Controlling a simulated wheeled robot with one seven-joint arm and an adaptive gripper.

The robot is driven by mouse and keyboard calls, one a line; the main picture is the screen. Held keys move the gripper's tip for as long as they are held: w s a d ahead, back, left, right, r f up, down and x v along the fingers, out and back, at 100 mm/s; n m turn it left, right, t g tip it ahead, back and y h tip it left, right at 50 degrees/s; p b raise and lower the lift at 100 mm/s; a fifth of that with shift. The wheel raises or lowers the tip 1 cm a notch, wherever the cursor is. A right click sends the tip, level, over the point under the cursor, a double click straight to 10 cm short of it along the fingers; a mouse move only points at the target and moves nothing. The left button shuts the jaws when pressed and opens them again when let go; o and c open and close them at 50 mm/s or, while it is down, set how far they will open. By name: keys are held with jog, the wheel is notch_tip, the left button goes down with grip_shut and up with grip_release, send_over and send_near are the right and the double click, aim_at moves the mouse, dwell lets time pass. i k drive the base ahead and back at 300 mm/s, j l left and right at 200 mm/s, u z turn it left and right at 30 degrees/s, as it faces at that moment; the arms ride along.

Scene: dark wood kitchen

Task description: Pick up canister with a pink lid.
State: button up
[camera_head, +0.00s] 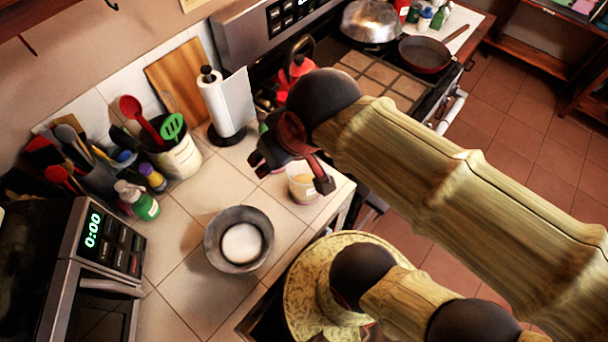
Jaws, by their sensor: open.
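A small pale cream canister (303,192) stands upright on the tiled counter near its right edge, beside the stove. My gripper largely covers its top, so I cannot make out a pink lid. My dark gripper (291,174) is open, with one finger to the left of the canister and the other at its upper right. The gripper appears over or just in front of the canister. I cannot tell whether it touches it. Nothing is seen held.
A grey bowl (211,240) with something white in it sits nearer on the counter (190,295). A paper towel holder (225,105), utensil crock (180,158), bottles (140,203) and microwave (105,245) stand left. A red kettle (297,68) is behind my gripper.

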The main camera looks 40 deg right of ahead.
aim_at(302, 191)
jog(key=u, duration=0.8)
jog(key=z, duration=1.4)
jog(key=k+l+u, duration=0.35)
jog(key=l+u, duration=0.15)
jog(key=l, duration=0.15)
jog(key=k+l+u, duration=0.45)
jog(key=l, duration=0.1)
